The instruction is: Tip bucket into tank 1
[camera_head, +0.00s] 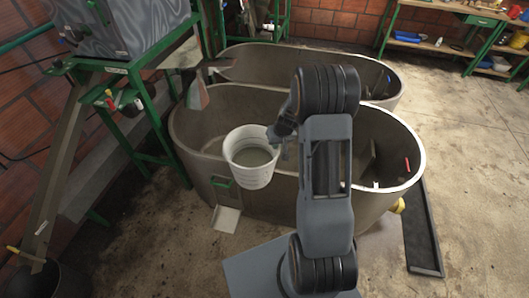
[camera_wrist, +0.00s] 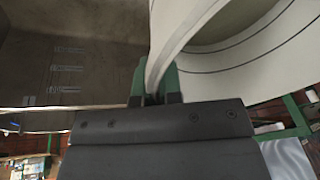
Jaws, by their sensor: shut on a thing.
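A white bucket (camera_head: 250,172) hangs upright at the near rim of the closer oval tank (camera_head: 240,200), partly over its opening. Greyish contents show inside the bucket. My gripper (camera_head: 276,136) is at the bucket's right upper rim. In the wrist view, the green fingers of my gripper (camera_wrist: 155,88) are shut on the wall of the bucket (camera_wrist: 225,60), whose ringed side fills the upper right. A second oval tank (camera_head: 330,62) stands behind the closer one. I see no readable number on either tank.
A green stand with a grey machine (camera_head: 120,30) and a sloping chute (camera_head: 55,165) is at the left. A dark bucket (camera_head: 45,278) stands at the lower left. Workbenches (camera_head: 440,42) line the back right. The concrete floor at right is mostly clear, except for a dark tray (camera_head: 428,262).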

